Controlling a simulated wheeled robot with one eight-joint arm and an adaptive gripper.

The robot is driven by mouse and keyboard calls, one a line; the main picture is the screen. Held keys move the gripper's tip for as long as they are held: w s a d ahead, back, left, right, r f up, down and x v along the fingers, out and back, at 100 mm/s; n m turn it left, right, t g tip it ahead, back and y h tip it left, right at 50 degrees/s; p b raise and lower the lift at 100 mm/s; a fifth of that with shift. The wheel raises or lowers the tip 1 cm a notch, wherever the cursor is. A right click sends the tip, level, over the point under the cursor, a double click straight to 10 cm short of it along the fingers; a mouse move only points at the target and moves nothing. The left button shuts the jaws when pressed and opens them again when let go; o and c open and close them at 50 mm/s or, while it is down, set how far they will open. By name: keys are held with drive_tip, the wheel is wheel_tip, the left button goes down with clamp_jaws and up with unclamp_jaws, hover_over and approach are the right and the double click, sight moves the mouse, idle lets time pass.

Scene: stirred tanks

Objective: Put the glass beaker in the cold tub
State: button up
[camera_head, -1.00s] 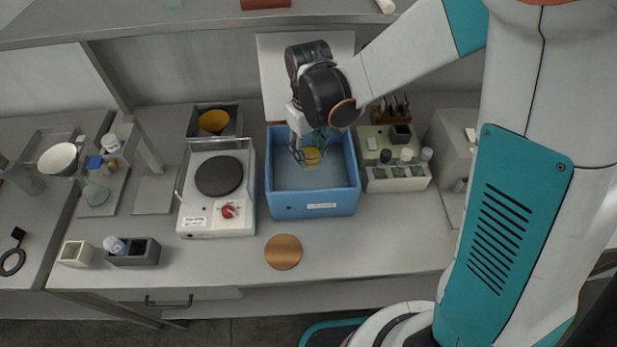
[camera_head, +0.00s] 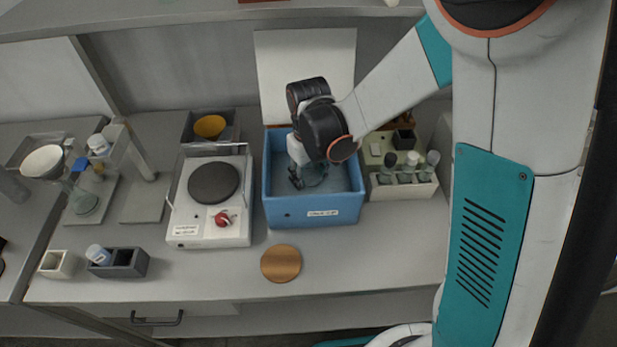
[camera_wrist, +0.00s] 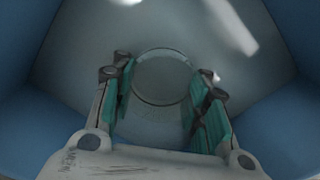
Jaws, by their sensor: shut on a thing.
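The blue cold tub (camera_head: 283,209) stands in the middle of the bench, with a pale panel upright behind it. In the wrist view its blue walls (camera_wrist: 288,120) surround my gripper. The clear glass beaker (camera_head: 316,175) is inside the tub walls, low down, partly hidden by my wrist. The wrist view shows its round rim (camera_wrist: 162,104) between my fingers. My gripper (camera_head: 307,178) is shut on the beaker, with a finger on each side. I cannot tell whether its base touches the tub floor.
A hot plate (camera_head: 213,183) with a red knob stands left of the tub. A rack of small bottles (camera_head: 404,188) is close on the right. A copper-coloured disc (camera_head: 281,263) lies in front. The bench front around the disc is otherwise clear.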

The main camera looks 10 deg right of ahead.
drive_tip(key=shift+f, duration=0.1)
drive_tip(key=shift+f, duration=0.1)
drive_tip(key=o, duration=1.2)
wheel_tip(320, 180, up, 12)
drive_tip(key=p, duration=0.3)
drive_tip(key=shift+r+p, duration=0.2)
drive_tip(key=shift+p, duration=0.15)
